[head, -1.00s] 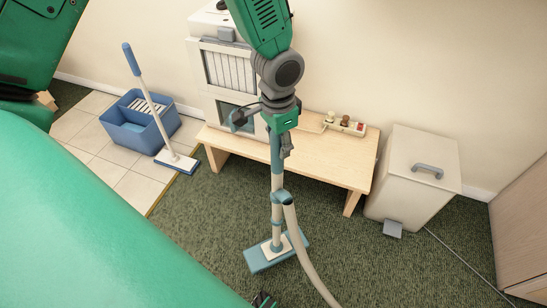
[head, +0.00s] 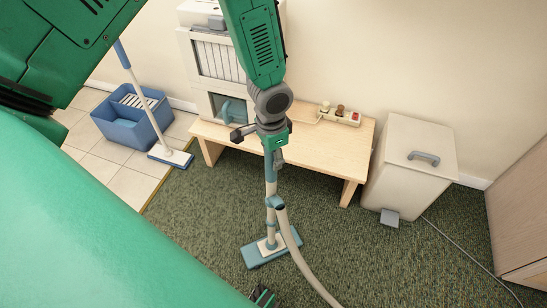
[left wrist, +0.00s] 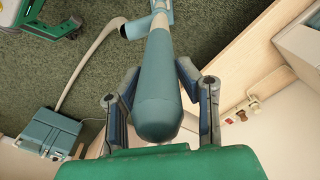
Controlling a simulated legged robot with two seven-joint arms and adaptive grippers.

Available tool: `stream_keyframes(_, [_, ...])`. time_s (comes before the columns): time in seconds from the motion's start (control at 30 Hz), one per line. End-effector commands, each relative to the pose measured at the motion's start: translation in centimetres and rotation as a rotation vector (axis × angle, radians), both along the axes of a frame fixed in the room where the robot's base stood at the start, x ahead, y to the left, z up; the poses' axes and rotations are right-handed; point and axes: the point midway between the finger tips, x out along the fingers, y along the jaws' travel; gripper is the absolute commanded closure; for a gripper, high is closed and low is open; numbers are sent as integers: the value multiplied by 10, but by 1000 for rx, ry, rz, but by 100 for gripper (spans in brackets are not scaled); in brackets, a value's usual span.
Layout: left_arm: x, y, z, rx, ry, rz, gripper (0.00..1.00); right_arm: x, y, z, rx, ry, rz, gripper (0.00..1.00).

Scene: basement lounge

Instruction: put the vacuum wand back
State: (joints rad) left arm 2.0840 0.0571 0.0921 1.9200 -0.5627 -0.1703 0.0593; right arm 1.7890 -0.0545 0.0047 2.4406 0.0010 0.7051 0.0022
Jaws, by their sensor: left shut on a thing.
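The vacuum wand (head: 270,187) is a pale tube with teal parts, standing nearly upright in the head view. Its flat teal floor head (head: 271,249) is at the carpet; I cannot tell whether it touches. A beige hose curves from the wand toward the bottom edge. My left gripper (head: 273,150) is shut on the wand's upper end. In the left wrist view, the teal handle (left wrist: 158,92) lies between the fingers of my left gripper (left wrist: 158,76). A teal vacuum body (left wrist: 50,132) shows at the left there, beside the hose.
A low wooden bench (head: 325,148) with a power strip (head: 342,116) stands behind the wand. A white lidded bin (head: 413,170) is to its right. A blue mop bucket (head: 130,122) and a mop (head: 171,157) are at left. Carpet is open around the floor head.

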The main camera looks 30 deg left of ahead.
Motion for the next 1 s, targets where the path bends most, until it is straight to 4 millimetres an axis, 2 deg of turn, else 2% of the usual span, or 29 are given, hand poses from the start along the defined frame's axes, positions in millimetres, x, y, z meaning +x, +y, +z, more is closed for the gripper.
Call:
stream_keyframes(0.23, [1,-1,-1,-3,-3,0,100,0,0,0,0,0,0,100])
stream_keyframes(0.27, [0,-1,-1,-3,-1,0,64,0,0,0,0,0,0,100])
stream_keyframes(0.3, [0,-1,-1,-3,-1,1,50,0,0,0,0,0,0,100])
stream_keyframes(0.67, [0,-1,2,-3,-1,1,50,0,0,1,0,0,0,100])
stream_keyframes(0.77, [1,-1,12,-2,-2,2,50,0,0,4,0,0,0,100])
stream_keyframes(1.0, [0,1,63,-2,-4,2,50,0,0,15,0,0,0,100])
